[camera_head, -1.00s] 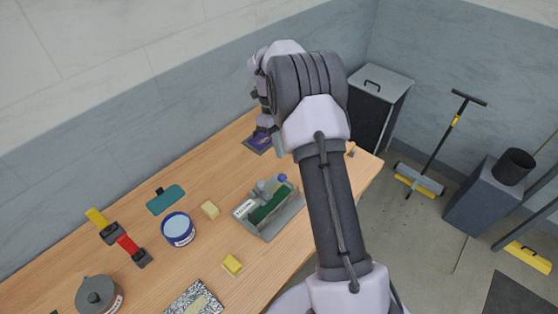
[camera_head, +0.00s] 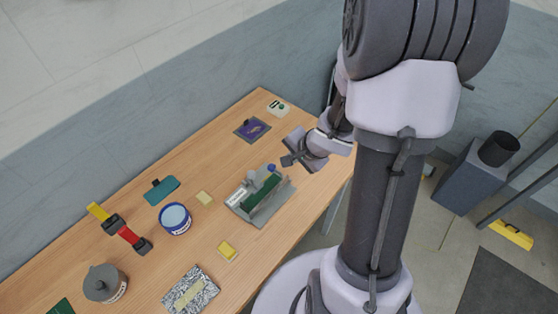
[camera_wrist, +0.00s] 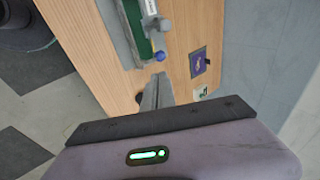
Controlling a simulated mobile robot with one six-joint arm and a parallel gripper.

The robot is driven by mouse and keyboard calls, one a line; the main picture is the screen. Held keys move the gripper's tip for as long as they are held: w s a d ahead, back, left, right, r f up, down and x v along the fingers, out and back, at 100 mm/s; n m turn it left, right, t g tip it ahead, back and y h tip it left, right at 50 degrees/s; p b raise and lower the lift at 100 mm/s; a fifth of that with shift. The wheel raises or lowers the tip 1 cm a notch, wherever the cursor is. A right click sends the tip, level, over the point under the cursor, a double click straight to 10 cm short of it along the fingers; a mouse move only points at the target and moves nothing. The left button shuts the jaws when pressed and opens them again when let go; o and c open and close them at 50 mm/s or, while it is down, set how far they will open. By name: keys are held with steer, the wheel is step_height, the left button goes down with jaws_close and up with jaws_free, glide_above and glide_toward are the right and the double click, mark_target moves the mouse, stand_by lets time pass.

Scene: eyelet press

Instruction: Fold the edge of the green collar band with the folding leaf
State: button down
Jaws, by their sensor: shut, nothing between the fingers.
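The green collar band (camera_head: 262,194) lies in a grey fixture (camera_head: 270,216) on the wooden table. A grey plate stands along the band; I cannot tell for sure whether it is the folding leaf. A blue knob (camera_head: 271,168) is at the fixture's far end. My gripper (camera_head: 287,160) is just beyond that end, to the right of the knob, apart from the band. In the wrist view, my shut, empty gripper (camera_wrist: 158,78) points toward the fixture, with the blue knob (camera_wrist: 160,56) just ahead and the green band (camera_wrist: 133,20) further off.
A purple pad (camera_head: 252,128) and a white card (camera_head: 278,107) lie beyond the fixture. The table's right edge is close to my arm.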

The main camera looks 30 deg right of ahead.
mark_target(270, 167)
steer(key=b+x, duration=0.9)
steer(key=x, duration=0.5)
steer(key=shift+b, duration=0.35)
steer(key=r+p, duration=0.1)
steer(key=p, duration=0.3)
steer(key=shift+w, duration=0.35)
steer(key=shift+w+a+g+p, duration=0.2)
steer(key=shift+g+p, duration=0.2)
steer(key=shift+p, duration=0.55)
steer(key=shift+w+a+f+p, duration=0.15)
steer(key=shift+w+f+p, duration=0.35)
steer(key=shift+p, duration=0.6)
steer(key=shift+f+h, duration=0.3)
steer(key=shift+f, duration=0.15)
